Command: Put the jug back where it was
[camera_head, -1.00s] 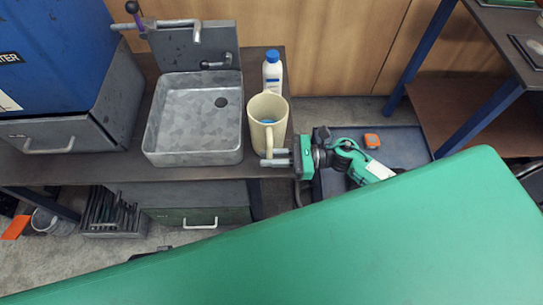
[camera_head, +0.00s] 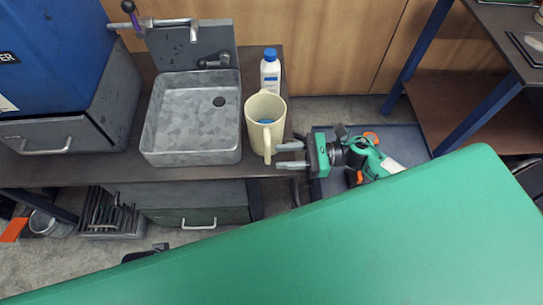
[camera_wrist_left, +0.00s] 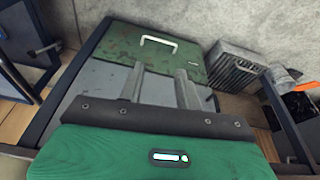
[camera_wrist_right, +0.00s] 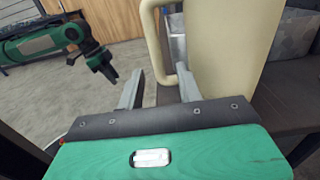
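The cream jug (camera_head: 265,108) stands upright on the dark counter, right of the sink, with something blue inside. Its handle (camera_head: 267,145) faces the counter's front edge. My right gripper (camera_head: 277,156) is open just right of the handle. In the right wrist view the jug body (camera_wrist_right: 225,45) fills the right side. The handle (camera_wrist_right: 152,30) lies ahead of the spread fingers (camera_wrist_right: 160,82), and nothing is clamped. My left gripper (camera_wrist_left: 160,78) is open and empty in the left wrist view, with a green drawer front beyond it.
A metal sink (camera_head: 192,120) is left of the jug. A white bottle with a blue cap (camera_head: 270,70) stands close behind it. A blue container (camera_head: 50,50) is at the far left. A dark shelf unit (camera_head: 500,55) is at the right.

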